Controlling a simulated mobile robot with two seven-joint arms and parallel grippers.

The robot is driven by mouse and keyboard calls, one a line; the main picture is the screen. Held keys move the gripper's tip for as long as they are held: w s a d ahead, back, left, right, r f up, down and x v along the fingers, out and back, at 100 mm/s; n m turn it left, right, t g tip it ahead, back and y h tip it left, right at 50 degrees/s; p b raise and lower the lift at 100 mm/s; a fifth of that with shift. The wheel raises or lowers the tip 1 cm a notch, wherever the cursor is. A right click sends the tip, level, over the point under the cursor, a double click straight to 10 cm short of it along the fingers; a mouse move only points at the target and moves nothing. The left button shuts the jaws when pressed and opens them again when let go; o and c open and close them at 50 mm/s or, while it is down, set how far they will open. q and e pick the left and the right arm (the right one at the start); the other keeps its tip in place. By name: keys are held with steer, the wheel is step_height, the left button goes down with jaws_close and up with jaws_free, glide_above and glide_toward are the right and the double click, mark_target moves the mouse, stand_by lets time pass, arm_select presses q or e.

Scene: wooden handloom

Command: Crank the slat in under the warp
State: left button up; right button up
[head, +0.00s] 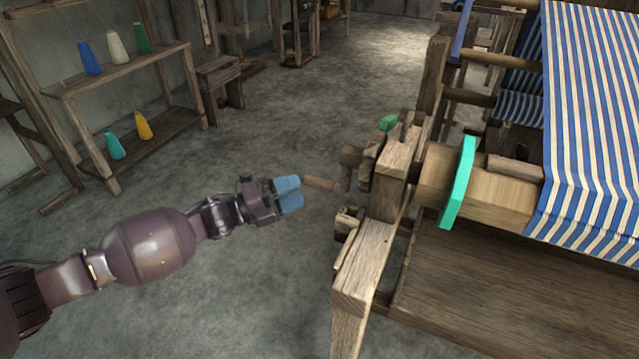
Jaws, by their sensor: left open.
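My left gripper (289,193), with blue fingertips, is open and empty. Its tips are just left of the end of a wooden crank handle (323,184), apparently close to it; contact cannot be told. The crank is on the outer side of the loom's near post. A short flat wooden piece, apparently the slat (515,167), lies along the top of the beam beside the edge of the blue-and-white striped warp (592,120). The rest of it is hidden. My right gripper is out of view.
The loom's corner post and rail (365,262) stand right of my left arm. A green part (388,122) shows behind the crank. A shelf (120,75) with several coloured cones stands at the back left. The floor around my left arm is clear.

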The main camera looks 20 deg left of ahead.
mark_target(312, 186)
arm_select(q)
steer(key=shift+b+x, duration=0.6)
steer(key=shift+x, duration=2.55)
jaws_close()
